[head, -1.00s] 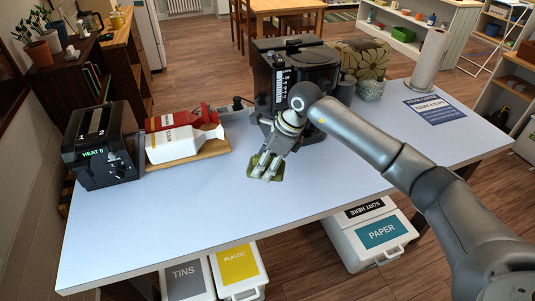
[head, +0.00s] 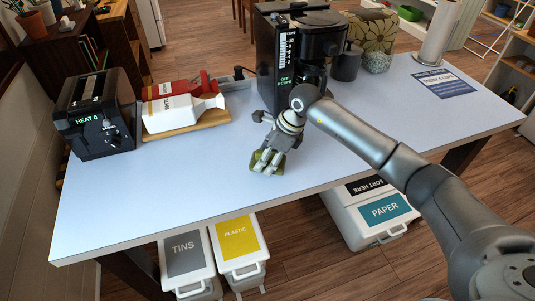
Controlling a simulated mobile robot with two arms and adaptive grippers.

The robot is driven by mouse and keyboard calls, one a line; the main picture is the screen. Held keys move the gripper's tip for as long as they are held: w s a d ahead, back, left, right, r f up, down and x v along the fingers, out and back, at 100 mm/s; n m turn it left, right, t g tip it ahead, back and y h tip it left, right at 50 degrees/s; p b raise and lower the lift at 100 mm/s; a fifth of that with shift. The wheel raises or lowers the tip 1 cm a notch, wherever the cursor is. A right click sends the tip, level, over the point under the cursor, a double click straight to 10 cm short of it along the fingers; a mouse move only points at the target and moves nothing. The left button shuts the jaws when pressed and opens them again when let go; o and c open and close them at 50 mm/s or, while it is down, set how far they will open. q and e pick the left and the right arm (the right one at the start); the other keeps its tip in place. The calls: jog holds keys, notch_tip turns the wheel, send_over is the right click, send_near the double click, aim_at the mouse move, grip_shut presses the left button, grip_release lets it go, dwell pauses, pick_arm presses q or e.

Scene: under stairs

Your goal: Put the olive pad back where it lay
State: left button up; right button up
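The olive pad (head: 281,167) is at my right gripper (head: 267,166), over the front middle of the pale blue table (head: 180,190). The gripper points down and its fingers close around the pad, covering part of it. Green shows on both sides of the fingers. I cannot tell whether the pad touches the table or hangs just above it. My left gripper is not in view.
A black coffee machine (head: 282,60) stands behind the gripper. A black toaster (head: 97,118) and a wooden board (head: 187,132) with red and white cartons are at left. A sign (head: 443,83) and paper roll (head: 437,35) are at right. The table's left front is clear.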

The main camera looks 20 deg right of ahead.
jog(key=o, duration=1.4)
jog(key=shift+r+p, duration=2.45)
jog(key=shift+r, duration=2.1)
jog(key=shift+f, duration=0.1)
